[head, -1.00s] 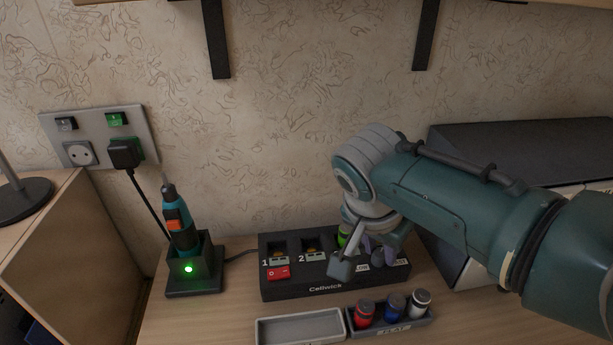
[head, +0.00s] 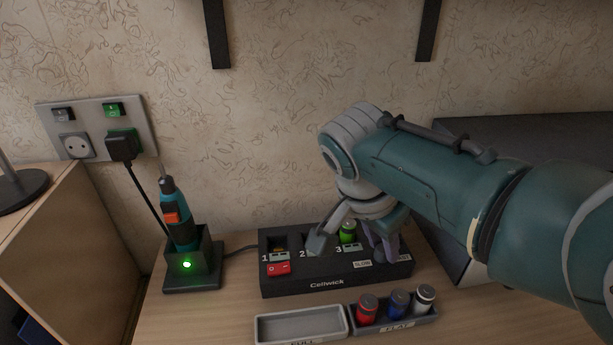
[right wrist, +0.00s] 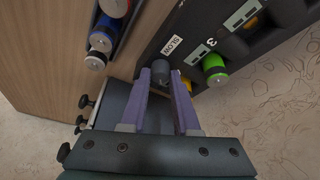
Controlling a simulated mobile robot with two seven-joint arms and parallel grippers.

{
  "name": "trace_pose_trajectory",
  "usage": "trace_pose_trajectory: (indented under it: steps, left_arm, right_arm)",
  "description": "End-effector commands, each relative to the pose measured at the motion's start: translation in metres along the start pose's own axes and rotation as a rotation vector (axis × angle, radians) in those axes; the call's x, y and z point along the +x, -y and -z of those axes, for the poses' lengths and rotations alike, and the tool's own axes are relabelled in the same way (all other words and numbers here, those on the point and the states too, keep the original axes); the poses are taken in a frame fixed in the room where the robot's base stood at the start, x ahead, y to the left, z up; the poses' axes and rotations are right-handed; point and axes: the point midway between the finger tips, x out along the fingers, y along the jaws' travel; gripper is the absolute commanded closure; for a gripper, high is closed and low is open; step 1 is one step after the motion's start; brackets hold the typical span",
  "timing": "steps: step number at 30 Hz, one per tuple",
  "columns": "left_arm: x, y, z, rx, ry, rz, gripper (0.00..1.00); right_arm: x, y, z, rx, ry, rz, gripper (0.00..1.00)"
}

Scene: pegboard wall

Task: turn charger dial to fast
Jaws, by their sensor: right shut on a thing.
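The black charger (head: 290,289), marked Cellwick, stands on the bench with numbered slots. Its dial (right wrist: 161,70) is a dark round knob that shows in the right wrist view, beside a SLOW label (right wrist: 175,45); my gripper hides it in the head view. My right gripper (right wrist: 162,88) has its two purple fingers on either side of the dial and is shut on it. In the head view the right gripper (head: 379,248) reaches down over the charger's right part. I cannot make out a dial pointer. My left gripper is not in view.
A green battery (head: 348,232) stands in slot 3, close to the gripper. A red switch (head: 279,268) sits below slot 1. In front are an empty tray (head: 300,338) and a tray of batteries (head: 392,326). A screwdriver (head: 178,215) stands in its dock at left.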

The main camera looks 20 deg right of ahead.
Motion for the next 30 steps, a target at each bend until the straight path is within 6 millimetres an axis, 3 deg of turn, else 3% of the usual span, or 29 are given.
trace_pose_trajectory:
  steps: [1,8,17,30]
  left_arm:
    - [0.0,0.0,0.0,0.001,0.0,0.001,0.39]
    - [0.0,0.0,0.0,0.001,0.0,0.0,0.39]
    - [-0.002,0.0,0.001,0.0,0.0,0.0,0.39]
    - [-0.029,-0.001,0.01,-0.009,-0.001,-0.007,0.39]
  right_arm:
    - [0.001,0.0,0.001,0.001,-0.001,-0.001,0.68]
    - [0.0,0.0,0.001,0.0,-0.001,0.0,0.42]
    - [-0.004,0.0,0.001,0.0,0.0,0.002,0.41]
    - [-0.082,0.001,0.001,0.001,0.001,0.004,0.41]
